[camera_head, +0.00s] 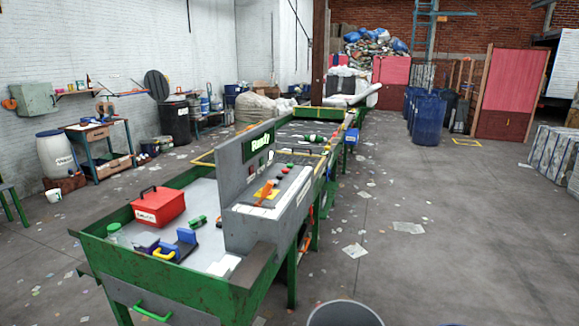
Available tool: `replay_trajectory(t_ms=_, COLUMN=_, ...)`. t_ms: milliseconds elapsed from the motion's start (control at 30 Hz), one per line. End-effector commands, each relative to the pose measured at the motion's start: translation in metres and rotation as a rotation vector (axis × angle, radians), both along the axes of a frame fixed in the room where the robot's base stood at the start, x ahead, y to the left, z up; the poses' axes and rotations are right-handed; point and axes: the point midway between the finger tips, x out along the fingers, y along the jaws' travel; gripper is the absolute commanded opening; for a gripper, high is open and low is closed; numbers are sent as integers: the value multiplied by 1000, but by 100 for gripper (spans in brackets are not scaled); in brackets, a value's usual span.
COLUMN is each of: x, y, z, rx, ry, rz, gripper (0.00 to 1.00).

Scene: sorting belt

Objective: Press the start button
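The control console (238,205) stands on the near end of the green-framed sorting belt. Its sloped top has a few small buttons (284,170), red or orange in look, in a row. They are too small to read, so I cannot tell which is the start button. An orange object (266,190) lies or stands on the panel to the left of the buttons and a white sheet. A lit green sign (261,142) on the console's upright panel carries blurred white text. My gripper is not in view.
A green-rimmed tray (92,243) holds a red toolbox (158,206), a blue-and-yellow item (178,246) and a green item (197,221). A round grey rim (345,312) shows at the bottom edge. The floor to the right is open, with scattered paper; blue barrels (427,118) stand farther back.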

Motion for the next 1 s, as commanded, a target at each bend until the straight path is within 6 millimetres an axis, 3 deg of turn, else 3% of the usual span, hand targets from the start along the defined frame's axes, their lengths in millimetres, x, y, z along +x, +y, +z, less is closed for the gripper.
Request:
replay_trajectory(t_ms=33, x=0, y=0, z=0, rx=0, ry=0, rz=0, gripper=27)
replay_trajectory(t_ms=133, x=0, y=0, z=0, rx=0, ry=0, rz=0, gripper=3)
replay_trajectory(t_ms=167, x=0, y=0, z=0, rx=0, ry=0, rz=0, gripper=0)
replay_trajectory(t_ms=1000, x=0, y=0, z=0, rx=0, ry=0, rz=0, gripper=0)
